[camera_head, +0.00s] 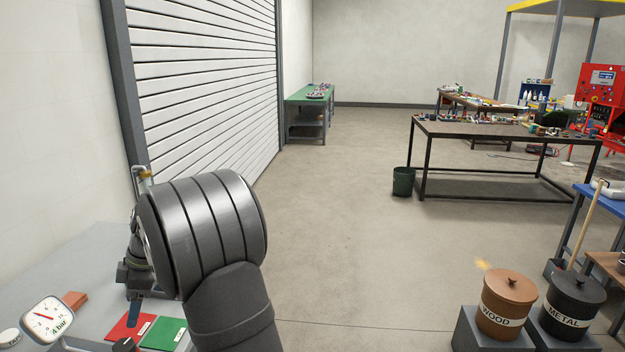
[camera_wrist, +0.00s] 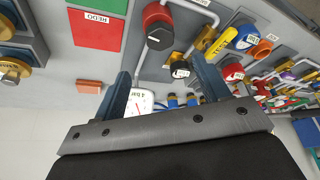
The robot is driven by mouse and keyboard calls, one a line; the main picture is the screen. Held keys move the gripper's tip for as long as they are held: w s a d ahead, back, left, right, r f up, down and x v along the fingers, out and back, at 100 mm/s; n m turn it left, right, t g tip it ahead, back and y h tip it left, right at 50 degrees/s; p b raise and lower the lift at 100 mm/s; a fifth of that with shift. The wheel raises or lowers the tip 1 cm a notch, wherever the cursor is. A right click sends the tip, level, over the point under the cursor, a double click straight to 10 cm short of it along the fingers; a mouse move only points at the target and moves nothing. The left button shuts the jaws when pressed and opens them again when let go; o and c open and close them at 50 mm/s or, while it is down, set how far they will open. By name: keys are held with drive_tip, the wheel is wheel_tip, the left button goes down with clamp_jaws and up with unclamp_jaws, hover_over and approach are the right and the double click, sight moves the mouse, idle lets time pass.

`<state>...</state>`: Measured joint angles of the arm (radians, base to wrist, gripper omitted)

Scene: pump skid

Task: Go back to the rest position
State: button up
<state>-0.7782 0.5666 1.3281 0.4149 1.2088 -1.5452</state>
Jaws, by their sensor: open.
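My gripper (camera_wrist: 165,82) shows in the wrist view with its two blue fingers apart and nothing between their tips. It is above the grey pump skid (camera_head: 85,255), over pipes, valves and a round gauge (camera_wrist: 140,102) that is partly hidden by a finger. In the head view my dark arm covers the lower middle left, and the gripper is mostly hidden behind it. The gauge (camera_head: 47,317), marked 4 bar, stands at the lower left there. A red card (camera_head: 128,327) and a green card (camera_head: 164,334) lie beside it; the red one reads REDO in the wrist view (camera_wrist: 96,31).
A reddish block (camera_head: 75,299) lies near the gauge. WOOD (camera_head: 508,295) and METAL (camera_head: 571,300) bins stand at the lower right. A dark workbench (camera_head: 480,133) and a green bench (camera_head: 308,98) stand farther back. The middle floor is clear. A shutter wall (camera_head: 205,80) is at left.

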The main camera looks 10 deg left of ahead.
sight(124, 344)
drive_tip(key=x, duration=1.1)
drive_tip(key=shift+s+a+f, duration=0.1)
drive_tip(key=shift+f, duration=0.05)
